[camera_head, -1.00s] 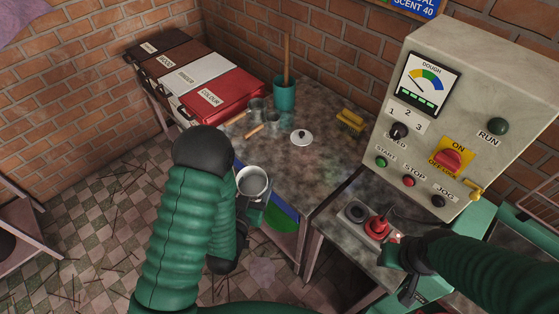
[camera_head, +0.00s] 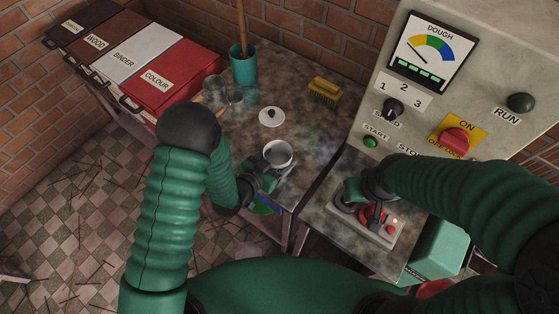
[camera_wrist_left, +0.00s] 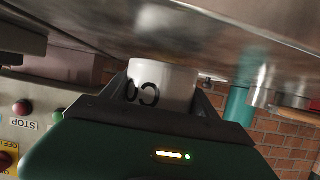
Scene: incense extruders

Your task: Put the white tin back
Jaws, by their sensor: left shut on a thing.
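The white tin (camera_head: 278,154) is open at the top and roughly upright over the front part of the grey bench (camera_head: 308,130). My left gripper (camera_head: 270,176) is shut on it. In the left wrist view the tin (camera_wrist_left: 160,82) sits between the fingers (camera_wrist_left: 162,98), with dark characters on its side, close to the bench surface; contact cannot be told. The white lid (camera_head: 271,117) with a black knob lies on the bench just behind the tin. My right gripper (camera_head: 372,208) is at the red knob of a small switch box (camera_head: 382,235); its jaws are partly hidden.
Glass jars (camera_head: 214,88), a teal pot (camera_head: 243,68) with a stick, and a yellow brush (camera_head: 325,90) stand farther back. Labelled bins (camera_head: 170,85) line the left. The control panel (camera_head: 450,100) rises at right. Bench right of the lid is clear.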

